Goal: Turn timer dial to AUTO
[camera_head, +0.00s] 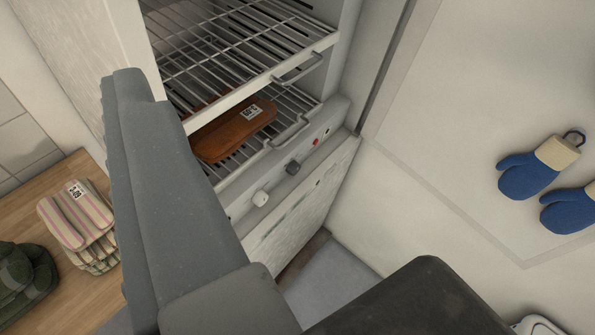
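The front panel (235,190) of a drying cabinet carries a white dial (261,198) and a dark grey dial (292,168). A small red light or button (316,142) is up to the right of them. Which dial is the timer, and any AUTO mark, I cannot read. My gripper (280,168) looms close to the camera, a grey finger at left and a dark part at lower right. They are wide apart, and nothing shows held between them. The dials show in the gap, beyond the gripper and apart from it. The grey finger hides the panel's left end.
The cabinet is open, with wire racks (235,40); a brown slab (235,131) with a label lies on the lower one. Striped folded cloths (75,215) and a dark green cloth (25,280) lie on a wooden top at left. Blue mitts (530,173) hang at right.

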